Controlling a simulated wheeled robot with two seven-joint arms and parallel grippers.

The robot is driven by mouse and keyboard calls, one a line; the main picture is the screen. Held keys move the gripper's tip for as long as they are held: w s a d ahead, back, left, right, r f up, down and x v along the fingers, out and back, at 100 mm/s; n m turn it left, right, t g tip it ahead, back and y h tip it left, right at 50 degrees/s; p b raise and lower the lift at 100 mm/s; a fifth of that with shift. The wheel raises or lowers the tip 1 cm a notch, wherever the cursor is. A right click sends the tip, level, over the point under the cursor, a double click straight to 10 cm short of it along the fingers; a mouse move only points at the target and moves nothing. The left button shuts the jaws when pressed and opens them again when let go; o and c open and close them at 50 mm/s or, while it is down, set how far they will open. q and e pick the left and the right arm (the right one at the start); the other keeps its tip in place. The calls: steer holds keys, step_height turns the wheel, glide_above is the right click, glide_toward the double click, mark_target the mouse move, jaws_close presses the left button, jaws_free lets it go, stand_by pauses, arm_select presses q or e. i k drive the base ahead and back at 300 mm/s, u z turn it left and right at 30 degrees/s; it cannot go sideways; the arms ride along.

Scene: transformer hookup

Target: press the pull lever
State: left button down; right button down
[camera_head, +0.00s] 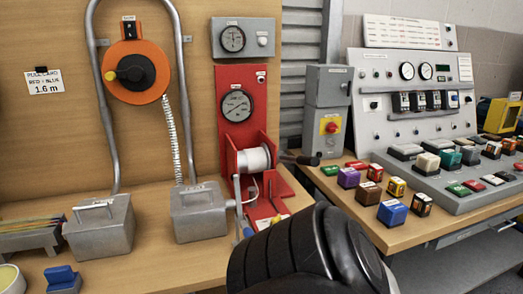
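A red pull stand (229,105) stands at the middle of the bench, with a round gauge (237,105) and a white spool (254,159). A black-handled lever (301,158) sticks out to the right of the spool, roughly level. I cannot read a label on it, so I cannot confirm that it is the pull lever. A dark ribbed part of my own arm fills the bottom centre and hides the bench front below the stand. No gripper fingers show, and nothing of mine is seen touching the lever.
A grey box with a red button (331,127) stands just right of the lever. Coloured blocks (392,212) lie in front of the control console (414,95). Two grey weights (99,226) stand left of the stand. An orange reel (136,72) hangs on the wooden board.

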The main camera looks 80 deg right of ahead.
mark_target(313, 162)
steer(key=k, duration=0.8)
steer(key=z, duration=0.9)
